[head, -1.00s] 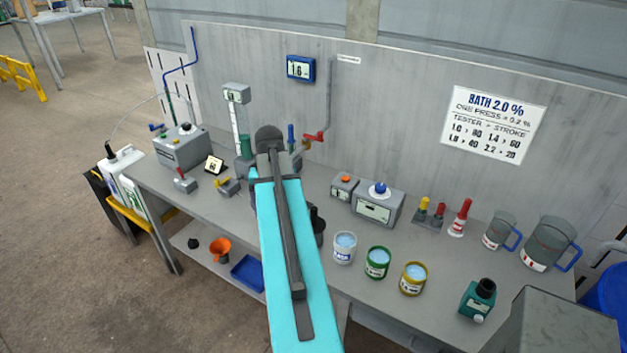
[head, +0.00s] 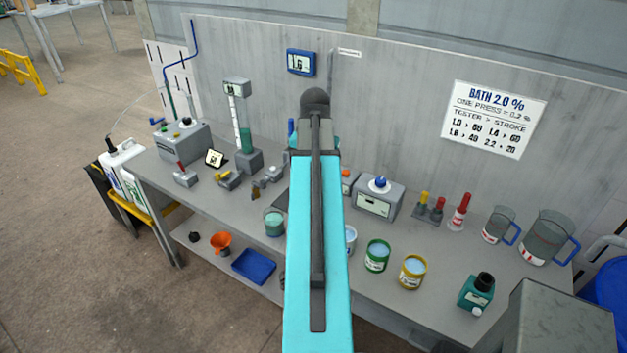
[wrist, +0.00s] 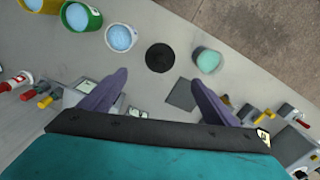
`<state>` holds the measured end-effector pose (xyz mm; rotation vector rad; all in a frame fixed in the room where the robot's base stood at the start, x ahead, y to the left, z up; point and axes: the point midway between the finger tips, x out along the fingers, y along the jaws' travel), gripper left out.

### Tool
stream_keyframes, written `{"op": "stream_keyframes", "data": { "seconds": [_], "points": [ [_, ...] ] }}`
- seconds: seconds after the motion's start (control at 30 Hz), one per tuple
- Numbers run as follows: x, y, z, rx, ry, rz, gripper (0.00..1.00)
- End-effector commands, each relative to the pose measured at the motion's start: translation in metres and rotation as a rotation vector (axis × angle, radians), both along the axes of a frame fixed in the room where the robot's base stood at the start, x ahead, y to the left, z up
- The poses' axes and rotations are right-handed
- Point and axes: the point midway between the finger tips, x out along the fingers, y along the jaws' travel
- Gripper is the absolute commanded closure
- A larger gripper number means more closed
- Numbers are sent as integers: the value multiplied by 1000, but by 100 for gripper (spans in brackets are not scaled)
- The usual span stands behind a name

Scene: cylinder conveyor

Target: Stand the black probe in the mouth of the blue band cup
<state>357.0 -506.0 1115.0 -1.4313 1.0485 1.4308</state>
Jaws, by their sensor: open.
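The blue band cup, a white cup of pale blue liquid, is partly hidden behind my arm in the head view (head: 351,238). It shows whole in the wrist view (wrist: 121,38). A round black pot or disc (wrist: 160,57) lies between it and a glass of teal liquid (wrist: 207,60); my arm hides it in the head view. I cannot make out the black probe for certain. My gripper (wrist: 160,79) is open and empty, its two fingers spread above the bench, with the black round near the gap between the tips. My arm hides the gripper in the head view.
A green cup (head: 377,256) and a yellow cup (head: 413,271) stand right of the blue band cup. A box with a blue knob (head: 379,198) stands behind them. A teal bottle (head: 476,294) and clear jugs (head: 543,238) are farther right. A dark square pad (wrist: 181,95) lies on the bench.

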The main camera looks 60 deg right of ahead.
Motion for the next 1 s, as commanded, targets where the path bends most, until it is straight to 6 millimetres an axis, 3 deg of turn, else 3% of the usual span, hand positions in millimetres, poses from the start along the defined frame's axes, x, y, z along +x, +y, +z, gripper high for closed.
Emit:
{"op": "stream_keyframes", "data": {
  "seconds": [1.0],
  "points": [
    [-1,0,-91,0,0,-1,17]
  ]
}}
